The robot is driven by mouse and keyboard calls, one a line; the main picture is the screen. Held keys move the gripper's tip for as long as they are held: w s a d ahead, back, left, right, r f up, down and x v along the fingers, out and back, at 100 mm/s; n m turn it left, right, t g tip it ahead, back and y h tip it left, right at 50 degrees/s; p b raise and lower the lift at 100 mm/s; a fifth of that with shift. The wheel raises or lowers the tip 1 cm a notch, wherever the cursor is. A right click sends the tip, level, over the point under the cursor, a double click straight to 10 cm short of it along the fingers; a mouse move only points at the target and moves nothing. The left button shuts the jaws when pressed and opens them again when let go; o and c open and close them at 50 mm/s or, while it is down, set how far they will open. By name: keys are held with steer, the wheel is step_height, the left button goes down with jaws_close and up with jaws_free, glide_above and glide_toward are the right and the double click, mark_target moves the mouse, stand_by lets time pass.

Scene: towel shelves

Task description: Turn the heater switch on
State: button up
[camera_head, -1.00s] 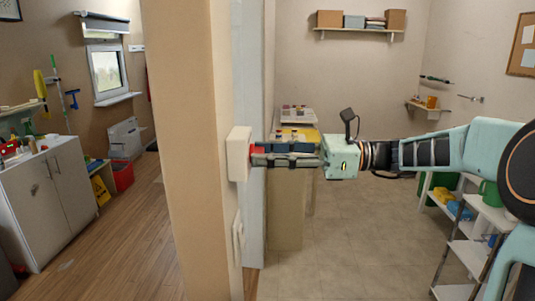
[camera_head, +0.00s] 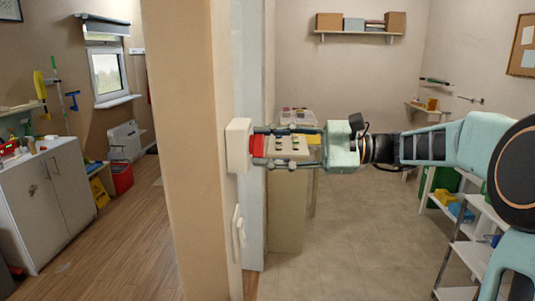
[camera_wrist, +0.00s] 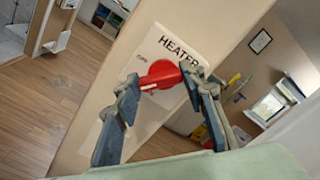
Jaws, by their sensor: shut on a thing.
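The heater switch is a white box (camera_head: 238,146) on the end face of the tan wall, left of centre in the head view. Its red knob (camera_head: 257,146) sticks out to the right. In the wrist view the box reads HEATER (camera_wrist: 172,43), and the red knob (camera_wrist: 160,74) has a pale mark at its lower left. Small lettering left of the knob is hard to read. My gripper (camera_head: 263,147) is shut on the knob, one finger above and one below in the head view. The fingertips hide parts of the knob.
Another white fitting (camera_head: 238,231) is below the switch on the wall. A table with small objects (camera_head: 290,205) stands behind my gripper. A white shelf rack (camera_head: 465,228) is at right, a grey cabinet (camera_head: 48,205) at left. The tiled floor (camera_head: 345,245) is open.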

steer(key=shift+w+f+n+b, duration=0.1)
steer(key=shift+n+b, duration=1.45)
steer(key=shift+n, duration=0.35)
steer(key=shift+f+n+b, duration=0.1)
steer(key=shift+n+b, duration=1.45)
steer(key=shift+n, duration=0.35)
steer(key=shift+r, duration=0.1)
steer(key=o, duration=1.2)
steer(key=shift+c, duration=0.2)
steer(key=d, duration=1.2)
steer(key=shift+s, duration=0.2)
